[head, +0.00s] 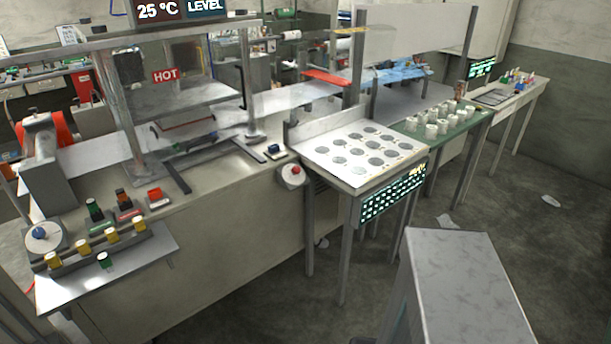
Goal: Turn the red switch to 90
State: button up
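A small red knob (296,170) sits on a round pale dial (291,180) at the front right end of the long machine bench, left of the tray with round hollows. The dial's markings and the knob's exact angle are too small to read. A red button-like piece (155,193) also sits on the left part of the bench, beside green and orange ones. A display (160,10) at the top reads 25 °C, with LEVEL beside it. My gripper is not in view.
The machine bench (240,210) carries a blue knob on a round dial (40,235) and several yellow knobs at left. A white tray (345,168) with round hollows stands right of the red knob. A grey block (470,285) stands at bottom right. Floor before the bench is mostly clear.

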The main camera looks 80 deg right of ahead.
aim_at(296, 169)
jog(key=u, duration=0.2)
jog(key=k, duration=0.2)
jog(key=z, duration=2.8)
jog(key=i, duration=0.6)
jog(key=z, duration=0.15)
jog(key=k, duration=0.55)
jog(key=z, duration=0.05)
